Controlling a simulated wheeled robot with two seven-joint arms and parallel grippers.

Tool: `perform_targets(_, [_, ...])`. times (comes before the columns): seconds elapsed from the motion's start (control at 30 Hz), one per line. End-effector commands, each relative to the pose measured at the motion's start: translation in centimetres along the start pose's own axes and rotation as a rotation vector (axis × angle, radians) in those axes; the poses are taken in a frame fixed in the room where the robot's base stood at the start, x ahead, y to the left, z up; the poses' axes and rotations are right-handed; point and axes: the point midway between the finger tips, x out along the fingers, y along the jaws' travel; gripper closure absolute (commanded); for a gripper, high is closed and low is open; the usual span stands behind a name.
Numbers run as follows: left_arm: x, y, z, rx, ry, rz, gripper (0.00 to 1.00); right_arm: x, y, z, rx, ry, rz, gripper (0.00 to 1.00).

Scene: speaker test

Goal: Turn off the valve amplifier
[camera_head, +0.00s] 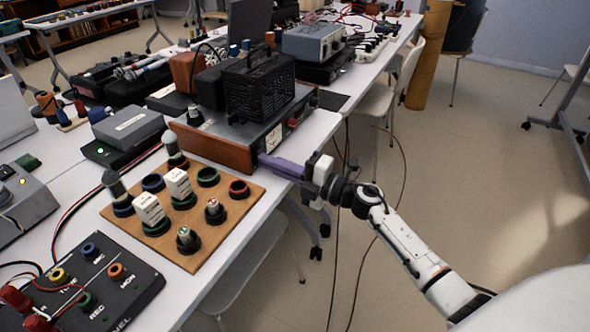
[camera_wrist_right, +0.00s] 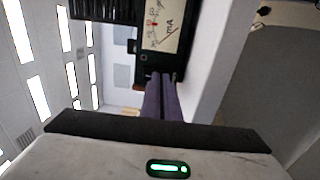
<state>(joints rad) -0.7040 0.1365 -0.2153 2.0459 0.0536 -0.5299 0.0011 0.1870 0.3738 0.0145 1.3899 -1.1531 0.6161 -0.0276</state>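The valve amplifier (camera_head: 214,149) has a wooden side, a dark front panel and a black mesh cage (camera_head: 258,86) on top. It stands near the right edge of the white table. My right gripper (camera_head: 266,163) has purple fingers pointing left at the lower front of the amplifier. In the right wrist view the fingers (camera_wrist_right: 162,76) lie side by side, with their tips close to the dark panel beneath a pale meter (camera_wrist_right: 162,28) marked mA. Whether the tips touch the panel or cover a switch I cannot tell. My left gripper is not in view.
A wooden board (camera_head: 222,221) with coloured rings and pegs lies in front of the amplifier. A black panel (camera_head: 128,290) with jacks is at lower left. A grey unit (camera_head: 312,42) stands behind. Chairs (camera_head: 384,101) stand by the table.

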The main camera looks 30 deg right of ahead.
Motion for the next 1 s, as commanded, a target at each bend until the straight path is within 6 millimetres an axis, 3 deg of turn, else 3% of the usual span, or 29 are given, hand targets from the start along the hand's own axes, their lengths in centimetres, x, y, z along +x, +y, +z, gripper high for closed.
perform_targets(0.23, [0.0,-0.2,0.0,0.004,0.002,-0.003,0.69,-2.3,-0.2,0.0,-0.001,0.014,0.002,1.0])
perform_targets(0.5, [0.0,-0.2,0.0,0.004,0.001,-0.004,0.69,-8.5,-0.6,-0.1,0.0,0.018,0.0,1.0])
perform_targets(0.63, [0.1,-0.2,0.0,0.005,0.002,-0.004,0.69,-10.6,-0.6,0.0,0.0,0.019,0.002,1.0])
perform_targets(0.8, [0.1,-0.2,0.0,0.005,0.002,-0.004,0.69,-12.1,-0.6,0.1,0.0,0.019,0.003,1.0])
perform_targets(1.0, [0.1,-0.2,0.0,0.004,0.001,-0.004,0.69,-12.3,-0.6,0.0,0.0,0.02,0.005,1.0])
